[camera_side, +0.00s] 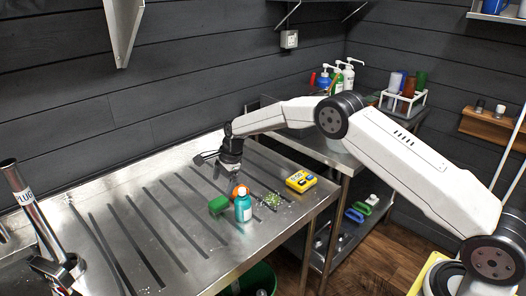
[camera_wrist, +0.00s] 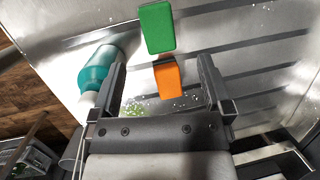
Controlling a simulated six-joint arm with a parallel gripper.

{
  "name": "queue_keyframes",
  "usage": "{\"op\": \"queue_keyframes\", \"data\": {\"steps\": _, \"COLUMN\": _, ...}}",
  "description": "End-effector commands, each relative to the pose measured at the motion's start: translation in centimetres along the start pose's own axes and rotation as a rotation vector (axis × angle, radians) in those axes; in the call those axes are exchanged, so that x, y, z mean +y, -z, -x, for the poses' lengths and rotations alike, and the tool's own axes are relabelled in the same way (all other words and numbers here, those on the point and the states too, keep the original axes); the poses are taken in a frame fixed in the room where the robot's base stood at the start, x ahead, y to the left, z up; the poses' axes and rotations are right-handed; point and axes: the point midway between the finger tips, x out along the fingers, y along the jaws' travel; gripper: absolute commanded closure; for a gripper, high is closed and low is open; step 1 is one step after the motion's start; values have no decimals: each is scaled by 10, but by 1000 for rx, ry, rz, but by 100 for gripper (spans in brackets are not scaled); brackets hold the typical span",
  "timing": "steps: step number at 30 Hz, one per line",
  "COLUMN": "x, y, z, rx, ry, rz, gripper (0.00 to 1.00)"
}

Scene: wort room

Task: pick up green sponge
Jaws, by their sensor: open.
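The green sponge (camera_side: 219,204) lies on the steel drainboard, left of a teal bottle. In the wrist view the green sponge (camera_wrist: 157,27) is at the top centre, beyond my fingertips. My gripper (camera_side: 229,174) hangs above the board, a little behind the sponge in the side view. In the wrist view my gripper (camera_wrist: 163,62) has its fingers spread wide with nothing held. An orange sponge (camera_wrist: 168,80) shows between the fingers, lower in that view than the green one; the orange sponge (camera_side: 238,190) is partly hidden behind the bottle in the side view.
The teal bottle (camera_side: 243,210) stands upright close to both sponges; in the wrist view it (camera_wrist: 98,68) is beside the left finger. Green bits (camera_side: 271,200) and a yellow item (camera_side: 300,181) lie to the right. The grooved drainboard (camera_side: 130,222) is clear to the left.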

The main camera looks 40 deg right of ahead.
Motion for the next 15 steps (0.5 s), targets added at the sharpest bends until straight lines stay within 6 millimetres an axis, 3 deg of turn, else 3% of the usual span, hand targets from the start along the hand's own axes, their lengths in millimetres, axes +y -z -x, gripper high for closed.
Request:
{"op": "queue_keyframes", "data": {"steps": 9, "x": 0, "y": 0, "z": -22, "rx": 0, "ry": -1, "rz": 0, "gripper": 0}}
{"op": "queue_keyframes", "data": {"steps": 15, "x": 0, "y": 0, "z": -23, "rx": 0, "ry": -1, "rz": 0, "gripper": 0}}
